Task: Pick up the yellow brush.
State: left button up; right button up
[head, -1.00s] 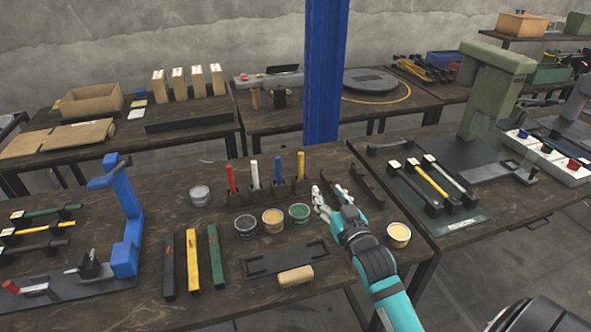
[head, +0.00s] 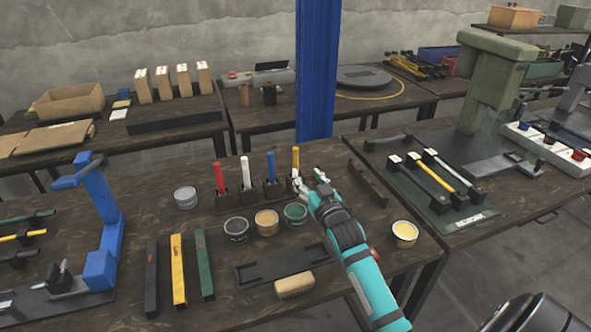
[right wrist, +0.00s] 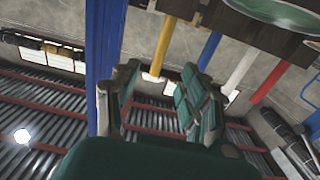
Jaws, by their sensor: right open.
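The yellow brush (head: 295,158) stands upright at the right end of a row of brushes in a dark holder (head: 250,198). My right gripper (head: 309,176) is open and empty, just in front of and slightly right of the yellow brush, with one finger overlapping its lower part. In the right wrist view, the yellow brush (right wrist: 164,45) shows in the gap between the two spread fingers (right wrist: 158,95), its end between them. I cannot tell whether either finger touches it. My left gripper is not in view.
Red (head: 219,177), white (head: 245,172) and blue (head: 270,166) brushes stand left of the yellow one. Open paint cans, including a green one (head: 295,213), stand in front of the holder. A dark empty rack (head: 368,184) lies right of my gripper. A blue post (head: 316,75) rises behind.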

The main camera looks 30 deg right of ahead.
aim_at(297, 161)
jog(key=x, duration=0.9)
jog(key=shift+w, duration=0.3)
jog(key=shift+s, duration=0.1)
grip_shut()
